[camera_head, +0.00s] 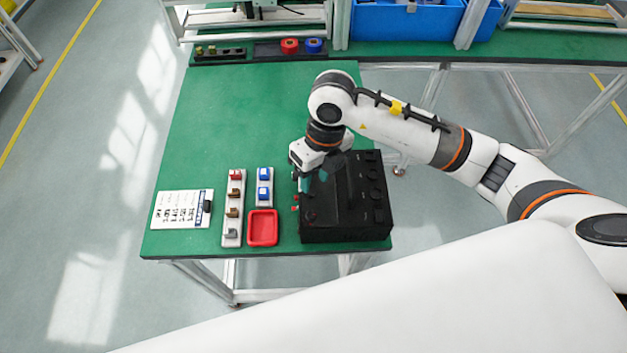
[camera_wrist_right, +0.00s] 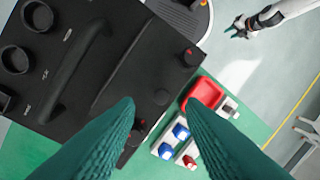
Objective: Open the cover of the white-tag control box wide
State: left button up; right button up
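A black control box (camera_head: 345,222) stands at the front right of the green table. Its top has a long raised bar, round knobs and small red parts along its left edge. In the right wrist view the box (camera_wrist_right: 95,85) fills the left half, with a handle-like bar and large round knobs. I cannot make out a white tag. My right gripper (camera_head: 303,183) is over the box's left edge. Its teal fingers (camera_wrist_right: 160,108) are apart with nothing visible between them. My left gripper (camera_wrist_right: 238,29) shows small in the right wrist view, fingers apart, away from the box.
A red tray (camera_head: 263,239), a switch strip (camera_head: 233,222), a shorter strip with blue switches (camera_head: 265,205) and a clipboard (camera_head: 180,209) lie left of the box. The table's back half is mostly clear. A shelf with blue bins (camera_head: 405,22) stands behind.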

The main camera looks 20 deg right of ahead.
aim_at(311, 191)
jog(key=shift+a+f, duration=0.15)
jog(key=shift+f, duration=0.75)
jog(key=shift+a+f, duration=0.15)
jog(key=shift+f, duration=0.75)
grip_shut()
